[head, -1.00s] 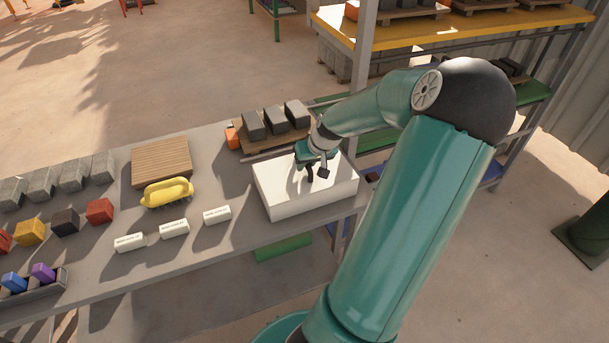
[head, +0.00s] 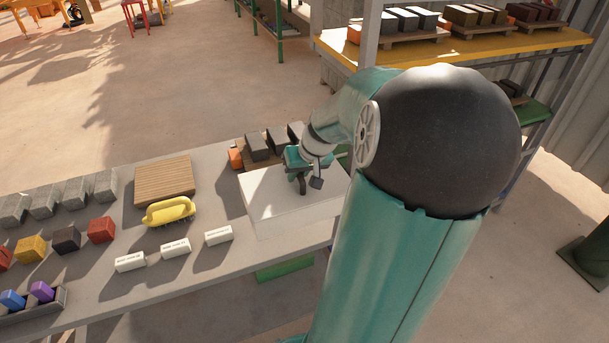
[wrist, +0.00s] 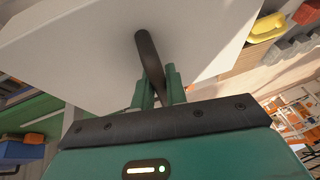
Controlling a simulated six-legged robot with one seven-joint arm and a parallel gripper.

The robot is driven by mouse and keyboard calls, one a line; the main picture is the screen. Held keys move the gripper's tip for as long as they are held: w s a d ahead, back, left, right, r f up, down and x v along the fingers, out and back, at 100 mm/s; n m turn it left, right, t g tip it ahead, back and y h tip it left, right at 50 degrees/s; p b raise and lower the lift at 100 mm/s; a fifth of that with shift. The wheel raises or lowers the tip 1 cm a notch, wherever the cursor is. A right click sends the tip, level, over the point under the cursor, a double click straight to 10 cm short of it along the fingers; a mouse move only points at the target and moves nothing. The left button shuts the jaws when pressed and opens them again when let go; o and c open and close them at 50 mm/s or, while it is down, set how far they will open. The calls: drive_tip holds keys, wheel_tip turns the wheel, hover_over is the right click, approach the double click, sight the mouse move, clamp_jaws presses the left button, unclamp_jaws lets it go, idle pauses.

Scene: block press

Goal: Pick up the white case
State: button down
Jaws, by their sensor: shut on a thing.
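The white case (head: 268,208) is a broad, flat box at the right end of the grey table in the head view. It also fills the upper part of the wrist view (wrist: 85,50). My gripper (head: 304,184) is over its top face. In the wrist view my green fingers (wrist: 158,92) are shut on the case's dark bar-shaped handle (wrist: 148,52). My arm covers part of the case's right side. I cannot tell clearly whether its underside is touching the table.
The grey table (head: 110,283) holds three small white blocks (head: 175,249), a yellow holder (head: 169,211) and a wooden board (head: 163,181) left of the case. Dark blocks (head: 257,147) on a pallet stand close behind it. A shelf rack with a yellow top (head: 470,45) rises behind right.

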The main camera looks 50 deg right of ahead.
sight(285, 204)
drive_tip(key=shift+s+a+r, duration=0.25)
drive_tip(key=shift+a+r, duration=0.3)
drive_tip(key=shift+a, duration=0.65)
drive_tip(key=shift+s+a+r, duration=0.2)
drive_tip(key=shift+a+r, duration=0.35)
drive_tip(key=shift+a, duration=0.65)
drive_tip(key=shift+s+a+r, duration=0.25)
drive_tip(key=shift+a+r, duration=0.3)
drive_tip(key=shift+a, duration=0.65)
drive_tip(key=shift+s, duration=0.1)
